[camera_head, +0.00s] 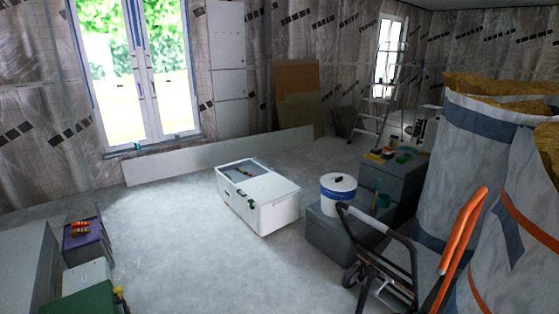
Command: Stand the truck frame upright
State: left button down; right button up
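A hand truck frame (408,246) is at the lower right, cut off by the bottom edge of the view. It has dark tubes, a dark wheel low on its left, and an orange tube (462,243) rising at a slant to the right. The frame looks tilted, and its lower part is out of view. It stands in front of a grey block and large wrapped rolls; I cannot tell whether it touches them. Neither of my grippers is in view.
A white cabinet (259,197) sits mid-floor. A white bucket (338,188) stands on a grey block (327,228). Tall wrapped rolls (458,170) fill the right side. A stepladder (384,105) stands behind. Cases (84,240) are at lower left. The floor left of the cabinet is clear.

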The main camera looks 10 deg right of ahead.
aim_at(409, 268)
jog(key=u, duration=0.45)
jog(key=i, duration=0.9)
jog(key=z, duration=0.6)
